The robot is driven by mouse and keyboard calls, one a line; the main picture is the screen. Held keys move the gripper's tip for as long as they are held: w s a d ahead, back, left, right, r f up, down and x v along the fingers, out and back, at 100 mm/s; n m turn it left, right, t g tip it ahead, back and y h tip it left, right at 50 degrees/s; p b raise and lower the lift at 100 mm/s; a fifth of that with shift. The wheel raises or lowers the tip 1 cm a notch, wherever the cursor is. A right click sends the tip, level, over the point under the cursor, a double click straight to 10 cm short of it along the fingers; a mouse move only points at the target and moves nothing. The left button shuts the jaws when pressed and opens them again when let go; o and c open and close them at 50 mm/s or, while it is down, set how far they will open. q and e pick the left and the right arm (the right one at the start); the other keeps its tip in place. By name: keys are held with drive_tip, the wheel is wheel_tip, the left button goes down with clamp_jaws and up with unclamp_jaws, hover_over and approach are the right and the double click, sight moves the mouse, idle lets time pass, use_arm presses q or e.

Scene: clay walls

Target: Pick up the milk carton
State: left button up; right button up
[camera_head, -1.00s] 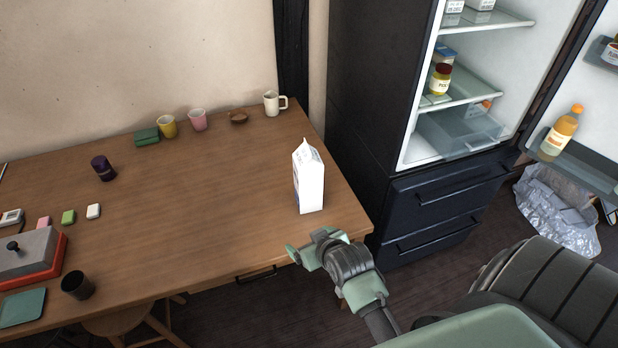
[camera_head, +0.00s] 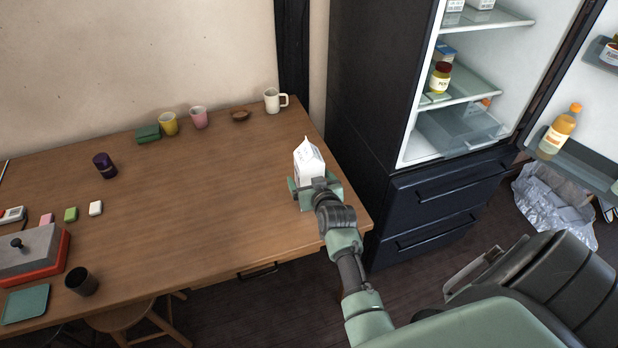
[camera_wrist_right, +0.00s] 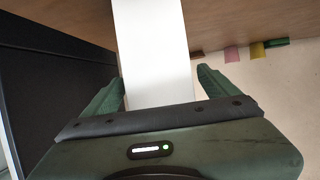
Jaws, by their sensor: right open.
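The white milk carton (camera_head: 309,160) stands upright on the wooden table (camera_head: 215,215) near its right end. My right gripper (camera_head: 317,188) is at the near side of the carton and hides its lower part in the head view. In the right wrist view the carton (camera_wrist_right: 153,55) lies between the two green fingers of the gripper (camera_wrist_right: 160,90). The fingers are open, one on each side, with a gap visible at the right finger. My left gripper is in neither view.
A white mug (camera_head: 272,101), a brown bowl (camera_head: 240,115), a pink cup (camera_head: 199,117) and a yellow cup (camera_head: 168,124) stand along the back of the table. The open fridge (camera_head: 400,140) is to the right. The table around the carton's left is clear.

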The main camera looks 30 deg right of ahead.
drive_tip(key=shift+w+d+f, duration=0.15)
drive_tip(key=shift+w+f, duration=0.1)
drive_tip(key=shift+w, duration=0.25)
drive_tip(key=c, duration=1.8)
drive_tip(key=shift+w+r, duration=0.1)
drive_tip(key=shift+r, duration=0.15)
clamp_jaws()
